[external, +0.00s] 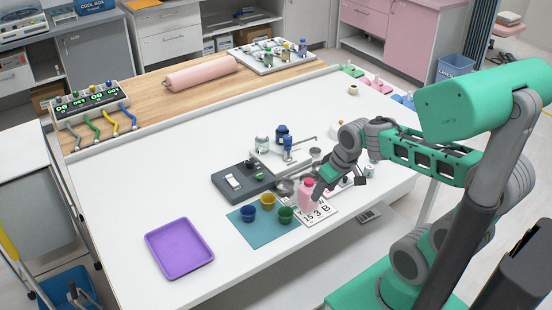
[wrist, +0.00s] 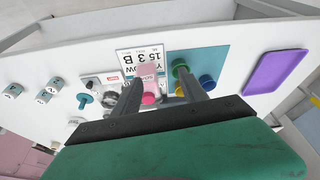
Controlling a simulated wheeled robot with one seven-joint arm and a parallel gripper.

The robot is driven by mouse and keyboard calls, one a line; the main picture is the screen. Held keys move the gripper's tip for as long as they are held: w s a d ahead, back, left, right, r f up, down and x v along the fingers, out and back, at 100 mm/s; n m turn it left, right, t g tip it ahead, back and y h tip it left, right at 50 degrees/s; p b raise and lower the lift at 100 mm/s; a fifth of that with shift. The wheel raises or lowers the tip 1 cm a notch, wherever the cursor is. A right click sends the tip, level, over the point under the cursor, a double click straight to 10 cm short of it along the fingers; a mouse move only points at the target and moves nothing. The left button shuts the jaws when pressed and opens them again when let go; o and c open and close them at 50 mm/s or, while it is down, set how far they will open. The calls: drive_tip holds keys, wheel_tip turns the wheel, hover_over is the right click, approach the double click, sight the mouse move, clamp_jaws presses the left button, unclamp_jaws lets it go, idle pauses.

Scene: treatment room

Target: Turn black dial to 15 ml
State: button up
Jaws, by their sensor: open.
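My gripper (external: 325,185) is low over the front of the white table, beside a pink bottle (external: 306,194). In the wrist view my gripper (wrist: 160,76) is open, and the pink bottle (wrist: 150,73) shows between its two fingers. I cannot pick out the black dial for certain. A small dark round part (wrist: 112,99) shows left of the fingers in the wrist view, partly hidden.
A teal mat (external: 252,235) with blue, yellow and green cups lies left of the card. A grey device (external: 240,183) stands behind it. A purple tray (external: 180,248) is at the front left. Jars and a metal bowl stand close behind my gripper.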

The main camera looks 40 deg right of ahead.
drive_tip(key=w+n+t+y+p, duration=0.15)
drive_tip(key=w+n, duration=0.25)
drive_tip(key=w, duration=1.4)
drive_tip(key=n+t+y+p, duration=0.1)
drive_tip(key=n+y+p, duration=0.2)
drive_tip(key=n+y, duration=0.1)
approach(250, 162)
drive_tip(key=p+x, duration=0.1)
drive_tip(key=x, duration=0.7)
drive_tip(key=shift+w+a+f, duration=0.1)
drive_tip(key=shift+w+f, duration=0.15)
drive_tip(key=shift+w, duration=0.05)
drive_tip(key=shift+c, duration=0.3)
clamp_jaws()
